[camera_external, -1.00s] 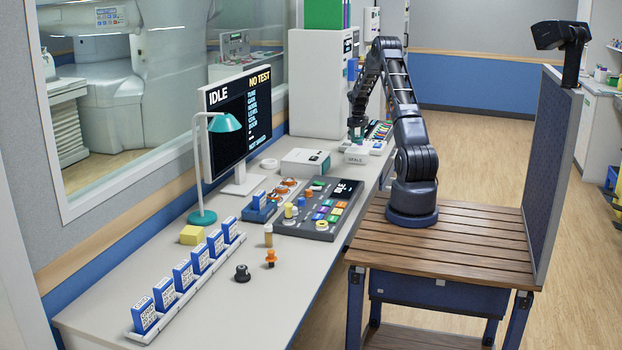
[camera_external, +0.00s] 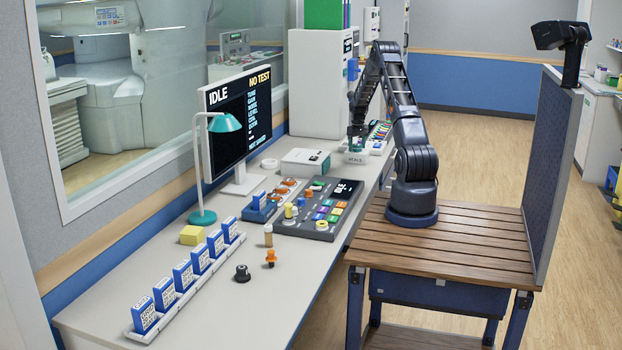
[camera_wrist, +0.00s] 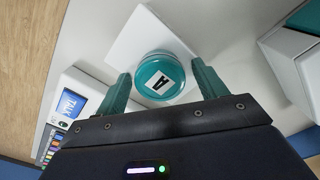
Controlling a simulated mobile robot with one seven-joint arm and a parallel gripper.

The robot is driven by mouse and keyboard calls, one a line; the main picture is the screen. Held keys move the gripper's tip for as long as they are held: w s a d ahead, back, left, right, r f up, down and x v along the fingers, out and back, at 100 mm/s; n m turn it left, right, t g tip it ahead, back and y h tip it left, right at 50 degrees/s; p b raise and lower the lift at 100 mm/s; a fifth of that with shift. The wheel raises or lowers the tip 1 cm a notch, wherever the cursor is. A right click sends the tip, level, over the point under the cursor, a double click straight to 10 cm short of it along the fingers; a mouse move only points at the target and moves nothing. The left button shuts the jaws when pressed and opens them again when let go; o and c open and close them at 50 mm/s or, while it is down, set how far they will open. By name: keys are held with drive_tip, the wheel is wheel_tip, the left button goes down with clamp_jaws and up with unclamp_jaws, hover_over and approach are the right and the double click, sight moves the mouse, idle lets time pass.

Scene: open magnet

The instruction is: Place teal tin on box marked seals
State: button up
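The teal tin (camera_wrist: 161,78), with a white label marked A on its lid, stands upright on the white box marked SEALS (camera_wrist: 127,46) in the wrist view. In the external view my gripper (camera_external: 357,138) is low over the box, and the tin is small and partly hidden.
A white device with a TALK screen (camera_wrist: 70,105) is close beside the box. A white boxy unit (camera_external: 305,162) and a control panel (camera_external: 312,225) stand nearer on the desk. A tall white cabinet (camera_external: 318,85) is behind the gripper.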

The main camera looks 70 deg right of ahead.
sight(357, 145)
wheel_tip(357, 145, up, 12)
drive_tip(key=shift+r, duration=0.2)
idle(0.6)
drive_tip(key=w+a+r+n, duration=0.1)
drive_tip(key=w+a+r, duration=0.4)
drive_tip(key=a, duration=0.4)
drive_tip(key=w+a+r+t+h, duration=0.1)
drive_tip(key=w+a+r, duration=0.1)
drive_tip(key=a+r, duration=0.6)
drive_tip(key=w+a+r+n, duration=0.1)
drive_tip(key=w+a+r, duration=0.4)
drive_tip(key=a, duration=0.5)
drive_tip(key=s+a+r+n, duration=0.1)
drive_tip(key=s+a+r, duration=0.15)
drive_tip(key=a, duration=0.45)
drive_tip(key=s+a+r+t, duration=0.1)
drive_tip(key=a+r, duration=0.2)
drive_tip(key=a, duration=0.5)
drive_tip(key=s+a+r+n, duration=0.1)
drive_tip(key=a+r, duration=0.2)
drive_tip(key=a, duration=0.4)
drive_tip(key=s+a+f+n+t+y, duration=0.1)
drive_tip(key=s+a+f+n+t, duration=0.1)
drive_tip(key=s+a, duration=1.9)
drive_tip(key=a+n, duration=0.1)
drive_tip(key=a, duration=0.1)
drive_tip(key=shift+s+a+t, duration=0.2)
drive_tip(key=shift+a+t, duration=0.1)
drive_tip(key=shift+a, duration=0.1)
